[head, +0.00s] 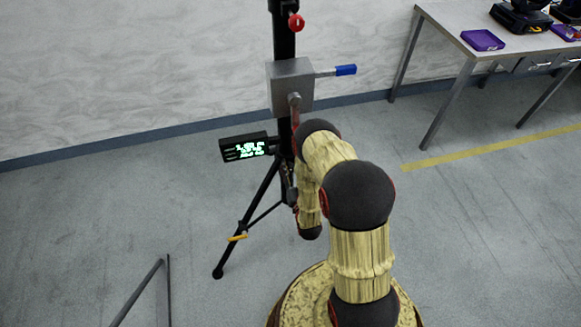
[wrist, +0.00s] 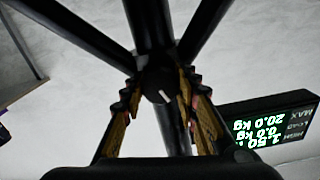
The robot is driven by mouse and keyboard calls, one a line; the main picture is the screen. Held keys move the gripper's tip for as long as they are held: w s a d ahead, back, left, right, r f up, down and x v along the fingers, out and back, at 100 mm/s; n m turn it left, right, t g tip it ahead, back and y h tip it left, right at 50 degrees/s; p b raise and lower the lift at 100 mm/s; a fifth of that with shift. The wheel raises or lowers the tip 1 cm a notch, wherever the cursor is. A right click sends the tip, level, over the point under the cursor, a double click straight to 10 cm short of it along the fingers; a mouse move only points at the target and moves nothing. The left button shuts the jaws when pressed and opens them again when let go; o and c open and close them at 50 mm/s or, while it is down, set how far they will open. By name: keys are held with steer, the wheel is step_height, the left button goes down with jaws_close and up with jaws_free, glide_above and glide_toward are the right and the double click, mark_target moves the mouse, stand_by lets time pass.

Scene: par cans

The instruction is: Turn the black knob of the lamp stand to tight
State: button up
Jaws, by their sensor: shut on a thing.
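The lamp stand (head: 284,45) is a black pole on spread tripod legs, standing upright left of my arm in the head view. Its black knob (wrist: 156,78) shows in the wrist view as a dark round part with a short white mark, where the stand's legs meet the pole. The mark slants down to the right. My gripper (wrist: 159,92) is shut on the knob, one finger on each side. In the head view my arm hides the knob and most of the gripper.
A lit display box (head: 245,148) is fixed beside the pole. Above it are a grey box (head: 290,86) with a blue-ended handle (head: 345,70) and a red knob (head: 296,22). A table (head: 465,25) with a purple tray (head: 483,40) stands at the upper right. Floor is free between.

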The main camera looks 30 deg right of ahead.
steer(key=shift+m, duration=1.2)
steer(key=o, duration=1.2)
steer(key=shift+c, duration=0.2)
steer(key=v, duration=1.2)
